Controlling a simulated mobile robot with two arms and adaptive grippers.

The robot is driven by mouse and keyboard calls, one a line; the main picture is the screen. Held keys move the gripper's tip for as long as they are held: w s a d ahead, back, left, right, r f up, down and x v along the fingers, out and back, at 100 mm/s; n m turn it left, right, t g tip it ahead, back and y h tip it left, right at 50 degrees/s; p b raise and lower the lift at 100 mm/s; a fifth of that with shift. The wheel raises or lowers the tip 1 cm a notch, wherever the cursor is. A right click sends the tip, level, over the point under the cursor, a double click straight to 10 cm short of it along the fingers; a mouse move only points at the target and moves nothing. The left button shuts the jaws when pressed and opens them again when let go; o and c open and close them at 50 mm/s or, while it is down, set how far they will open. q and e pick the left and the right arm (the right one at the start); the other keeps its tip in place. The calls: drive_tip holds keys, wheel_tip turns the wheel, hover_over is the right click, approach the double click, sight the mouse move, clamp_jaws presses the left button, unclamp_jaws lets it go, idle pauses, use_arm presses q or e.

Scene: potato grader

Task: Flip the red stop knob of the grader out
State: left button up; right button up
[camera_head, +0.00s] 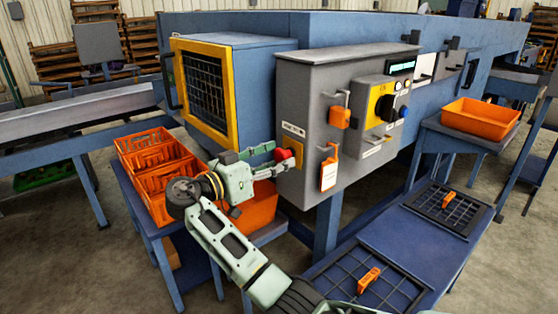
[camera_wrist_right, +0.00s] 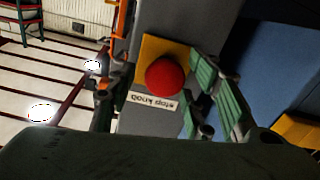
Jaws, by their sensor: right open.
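The red stop knob (camera_head: 282,155) sits on a yellow plate (camera_head: 294,147) on the left face of the grader's grey control box (camera_head: 328,95). My right gripper (camera_head: 272,159) is at the knob, with its fingers reaching toward it. In the right wrist view the round red knob (camera_wrist_right: 165,76) lies between the two open fingers of the gripper (camera_wrist_right: 158,88). I cannot tell whether a finger touches the knob. My left gripper does not show.
An orange tag (camera_head: 329,170) and an orange padlock (camera_head: 340,117) hang on the box front, near a black rotary switch (camera_head: 384,108). Orange crates (camera_head: 150,150) stand left below my arm. A blue table (camera_head: 415,232) with black grids is at the right.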

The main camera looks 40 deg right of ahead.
drive_tip(key=a, duration=1.1)
drive_tip(key=shift+s, duration=0.4)
drive_tip(key=w+d+f+n+t+y, duration=0.15)
drive_tip(key=f+n, duration=0.25)
drive_tip(key=f, duration=0.4)
drive_tip(key=w+f+n+t+y, duration=0.1)
drive_tip(key=w+f+n+t, duration=0.15)
drive_tip(key=f, duration=0.45)
drive_tip(key=s+f+n+y, duration=0.2)
drive_tip(key=f+n+y, duration=0.15)
drive_tip(key=f, duration=0.95)
drive_tip(key=s+f+n+y, duration=0.2)
drive_tip(key=f+n, duration=0.3)
drive_tip(key=f, duration=0.7)
drive_tip(key=s+a+f+n+g+y, duration=0.1)
drive_tip(key=s+a+f+n+y, duration=0.1)
drive_tip(key=s+f, duration=0.65)
drive_tip(key=s+a+f+n+g+y, duration=0.1)
drive_tip(key=s+f+y, duration=0.35)
drive_tip(key=f, duration=0.75)
drive_tip(key=s+f+y, duration=0.1)
drive_tip(key=s+f, duration=0.4)
drive_tip(key=s, duration=0.7)
drive_tip(key=s+a+f+g+y, duration=0.1)
drive_tip(key=s+f, duration=0.4)
drive_tip(key=s, duration=0.8)
drive_tip(key=s+a+f+g+y, duration=0.1)
drive_tip(key=s+f, duration=0.4)
drive_tip(key=s, duration=0.8)
drive_tip(key=shift+f, duration=0.15)
